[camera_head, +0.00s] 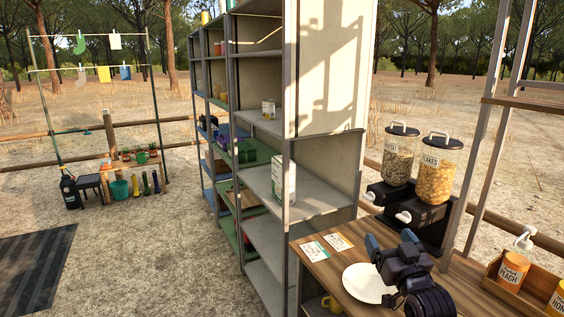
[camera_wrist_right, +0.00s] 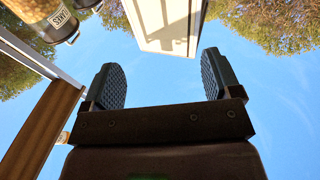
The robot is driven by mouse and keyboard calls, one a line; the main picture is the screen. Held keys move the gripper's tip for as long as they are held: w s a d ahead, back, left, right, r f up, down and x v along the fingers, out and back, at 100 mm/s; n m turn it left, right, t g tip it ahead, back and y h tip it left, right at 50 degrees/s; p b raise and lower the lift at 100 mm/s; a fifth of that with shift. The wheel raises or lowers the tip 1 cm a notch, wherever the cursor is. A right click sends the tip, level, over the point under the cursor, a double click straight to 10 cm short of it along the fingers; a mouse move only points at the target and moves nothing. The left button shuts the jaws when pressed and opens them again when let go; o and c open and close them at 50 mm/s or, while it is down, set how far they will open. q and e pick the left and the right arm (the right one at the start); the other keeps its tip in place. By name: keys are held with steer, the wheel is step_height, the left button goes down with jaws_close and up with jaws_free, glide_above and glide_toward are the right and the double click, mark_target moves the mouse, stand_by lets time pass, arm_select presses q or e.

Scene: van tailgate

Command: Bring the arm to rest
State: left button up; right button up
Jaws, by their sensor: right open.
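My right gripper (camera_head: 391,242) is above the wooden counter, over the right part of a white plate (camera_head: 360,284). Its dark arm comes in from the bottom of the head view and hides part of the plate. In the right wrist view its two ridged fingers (camera_wrist_right: 162,78) stand wide apart with nothing between them. That view looks upward, with sky, tree tops and a pale panel beyond the fingers. My left gripper is not in view.
Two dispensers, one labelled flakes (camera_head: 436,168), stand behind the gripper. Two cards (camera_head: 338,242) lie left of it. A wooden crate (camera_head: 494,284) with jars is at right. A tall metal shelf (camera_head: 322,202) stands left. Open ground lies farther left.

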steer(key=s+d+f+g+h, duration=0.1)
steer(key=s+f+g, duration=0.3)
steer(key=s+f, duration=1.1)
steer(key=s+d+f+g+h, duration=0.1)
steer(key=s+f+g, duration=0.3)
steer(key=s+f, duration=1.1)
steer(key=shift+s+d+m+h, duration=0.2)
steer(key=shift+d+m+h, duration=0.15)
steer(key=shift+d, duration=0.55)
